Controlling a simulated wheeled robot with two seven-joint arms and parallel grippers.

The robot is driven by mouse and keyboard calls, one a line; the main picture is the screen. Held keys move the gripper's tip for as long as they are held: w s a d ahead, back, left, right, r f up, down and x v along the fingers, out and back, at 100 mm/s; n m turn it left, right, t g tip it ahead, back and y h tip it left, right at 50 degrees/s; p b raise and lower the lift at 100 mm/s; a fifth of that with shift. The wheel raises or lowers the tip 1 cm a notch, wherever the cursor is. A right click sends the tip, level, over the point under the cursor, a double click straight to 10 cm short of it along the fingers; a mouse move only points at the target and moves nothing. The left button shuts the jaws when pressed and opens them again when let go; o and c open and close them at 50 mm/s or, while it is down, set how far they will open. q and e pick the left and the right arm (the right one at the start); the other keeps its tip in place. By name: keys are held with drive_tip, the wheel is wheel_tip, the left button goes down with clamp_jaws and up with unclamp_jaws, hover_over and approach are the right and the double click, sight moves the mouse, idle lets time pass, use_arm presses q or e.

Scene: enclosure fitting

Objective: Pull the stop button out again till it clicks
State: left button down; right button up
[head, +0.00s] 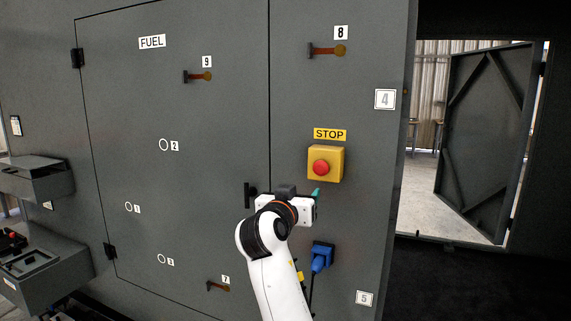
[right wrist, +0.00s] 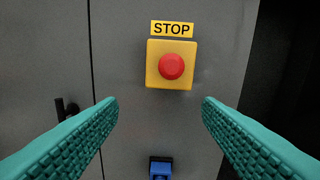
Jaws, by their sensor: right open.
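The stop button (head: 321,167) is a round red knob on a yellow box (head: 326,178), fixed to the grey enclosure under a yellow STOP label (head: 330,134). In the right wrist view the red button (right wrist: 171,66) sits above the middle, and its yellow box (right wrist: 153,81) shows whole. My right gripper (head: 316,192) is just below the box in the head view. Its teal fingers (right wrist: 160,108) are wide apart and empty, with the button beyond and above their tips, not between them. I cannot tell whether the button is pressed in. My left gripper is not in view.
A blue plug (head: 321,258) with a dark cable is on the panel below the button. A black door handle (head: 249,195) stands left of my right gripper. Latches 8 (head: 328,50) and 9 (head: 198,76) stick out higher up. An open doorway lies to the right.

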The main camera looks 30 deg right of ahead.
sight(320, 169)
drive_tip(key=shift+m+h, duration=0.3)
drive_tip(key=shift+m, duration=0.2)
drive_tip(key=w+d+r+p, duration=0.1)
drive_tip(key=w+d+p, duration=0.1)
drive_tip(key=d, duration=0.1)
drive_tip(key=w+d+r+p, duration=0.1)
drive_tip(key=w+d+p, duration=0.1)
drive_tip(key=d, duration=0.1)
drive_tip(key=w+d+r+p, duration=0.1)
drive_tip(key=w+d+p, duration=0.1)
drive_tip(key=p, duration=0.1)
drive_tip(key=shift+d, duration=0.4)
drive_tip(key=shift+w+d+f, duration=0.25)
drive_tip(key=shift+w+d, duration=0.05)
drive_tip(key=shift+d, duration=0.1)
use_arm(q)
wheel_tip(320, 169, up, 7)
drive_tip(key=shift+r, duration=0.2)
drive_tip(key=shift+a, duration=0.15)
use_arm(e)
drive_tip(key=shift+a, duration=0.1)
